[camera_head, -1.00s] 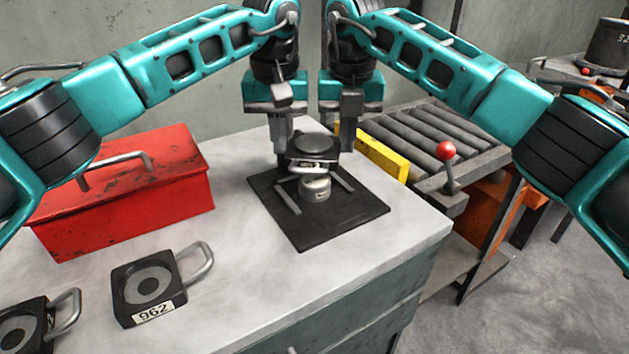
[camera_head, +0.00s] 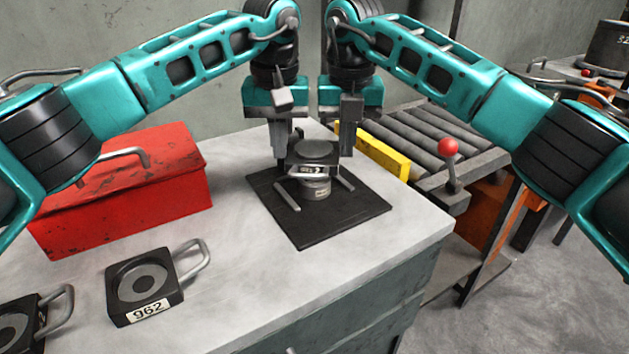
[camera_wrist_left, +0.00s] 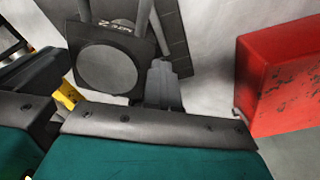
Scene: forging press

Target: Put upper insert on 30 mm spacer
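The upper insert (camera_head: 316,153) is a dark block with a round top and a white label on its front. It sits level above the silver 30 mm spacer (camera_head: 316,190), and I see no clear gap between them. The spacer's top is hidden by the insert. My left gripper (camera_head: 281,152) is at the insert's left side and my right gripper (camera_head: 347,140) at its right side; both look shut on it, though their fingertips are partly hidden. The left wrist view shows the insert (camera_wrist_left: 105,68) beside a grey finger of my left gripper (camera_wrist_left: 163,85).
A black mat (camera_head: 325,236) with two grey bars lies under the spacer. A red toolbox (camera_head: 130,212) stands left. A block labelled 962 (camera_head: 145,288) and another handled block (camera_head: 18,325) lie front left. A yellow rail (camera_head: 372,150) and roller conveyor (camera_head: 430,135) are right.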

